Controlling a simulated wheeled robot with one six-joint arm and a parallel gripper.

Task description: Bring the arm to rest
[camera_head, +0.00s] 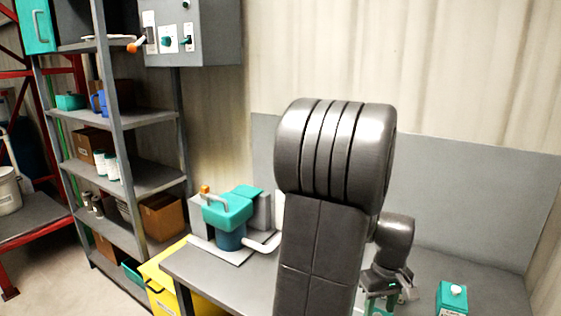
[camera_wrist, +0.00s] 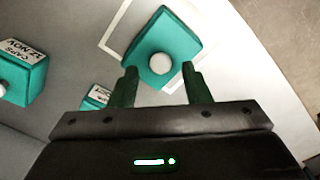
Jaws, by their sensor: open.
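My gripper (camera_head: 378,301) is low over the grey table at the lower right of the head view, partly hidden by my arm. In the wrist view its two green fingers (camera_wrist: 160,70) are apart, with nothing held between them. A teal block with a white round knob (camera_wrist: 152,38) stands just beyond the fingertips, on or by a white outline on the grey surface. I cannot tell whether the fingers touch it. My arm is raised and bent, filling the middle of the head view.
A teal block with a white knob (camera_head: 453,297) stands right of my gripper in the head view. Labelled teal blocks (camera_wrist: 22,75) and (camera_wrist: 97,96) show in the wrist view. A teal pump-like unit (camera_head: 228,212) stands left on the table, beside grey shelves (camera_head: 150,178). A grey panel (camera_head: 470,190) rises behind.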

